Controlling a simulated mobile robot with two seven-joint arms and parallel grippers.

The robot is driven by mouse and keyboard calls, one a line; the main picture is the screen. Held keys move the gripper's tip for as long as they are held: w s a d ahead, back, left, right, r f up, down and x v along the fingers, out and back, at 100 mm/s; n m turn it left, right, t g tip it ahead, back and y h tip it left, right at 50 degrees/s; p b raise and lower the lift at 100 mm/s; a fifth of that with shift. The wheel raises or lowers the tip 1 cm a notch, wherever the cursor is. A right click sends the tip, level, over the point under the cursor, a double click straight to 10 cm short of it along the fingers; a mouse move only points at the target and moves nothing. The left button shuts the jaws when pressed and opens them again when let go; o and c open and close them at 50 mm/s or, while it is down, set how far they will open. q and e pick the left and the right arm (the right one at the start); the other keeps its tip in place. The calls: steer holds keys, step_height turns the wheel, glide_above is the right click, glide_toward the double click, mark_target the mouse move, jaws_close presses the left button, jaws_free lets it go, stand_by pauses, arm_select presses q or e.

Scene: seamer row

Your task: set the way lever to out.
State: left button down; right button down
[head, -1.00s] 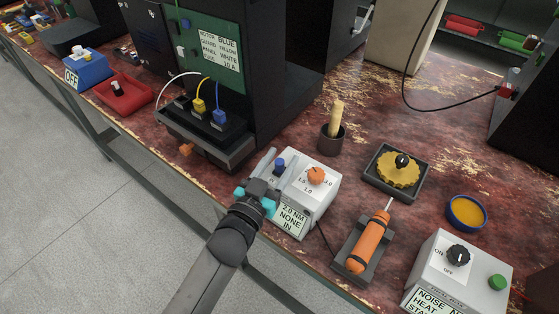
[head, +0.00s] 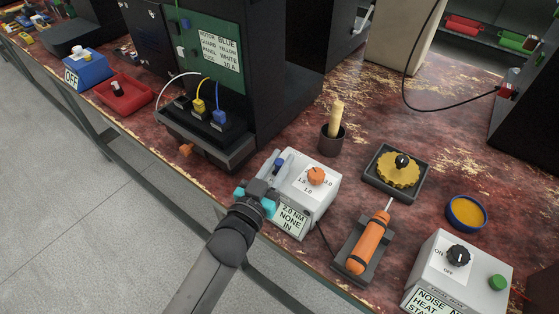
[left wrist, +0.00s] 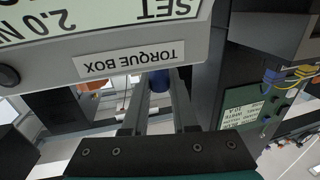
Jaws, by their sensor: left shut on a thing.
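The torque box (head: 318,199) is a pale grey box near the front edge of the bench. It has an orange dial (head: 316,176) on top, and its front label (head: 291,220) reads "2.0 NM NONE IN". The way lever (head: 278,163), with a blue knob, is at the box's left side. My left gripper (head: 273,166) reaches in from the front left and is shut on the lever's knob. In the left wrist view the blue knob (left wrist: 158,79) shows between the two fingers, beside the upside-down "TORQUE BOX" lettering. My right gripper is not in view.
An orange screwdriver (head: 369,243) lies in a holder right of the box. Behind stand a dark cup with a candle-like stick (head: 332,140) and a yellow gear on a tray (head: 398,170). A grey switch box (head: 459,275) is at the front right.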

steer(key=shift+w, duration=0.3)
arm_select(q)
steer(key=x, duration=0.2)
steer(key=b+x, duration=0.1)
steer(key=x, duration=0.1)
steer(key=shift+s+d+f, duration=0.1)
steer(key=shift+s+d, duration=0.05)
steer(key=shift+d, duration=0.2)
steer(key=shift+w+d, duration=0.2)
steer(key=shift+w, duration=0.05)
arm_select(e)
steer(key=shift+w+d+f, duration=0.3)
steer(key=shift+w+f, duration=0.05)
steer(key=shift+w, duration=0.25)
arm_select(q)
steer(key=c, duration=0.7)
jaws_free()
steer(key=shift+w+d, duration=0.1)
steer(key=shift+c, duration=0.2)
steer(key=shift+o, duration=0.3)
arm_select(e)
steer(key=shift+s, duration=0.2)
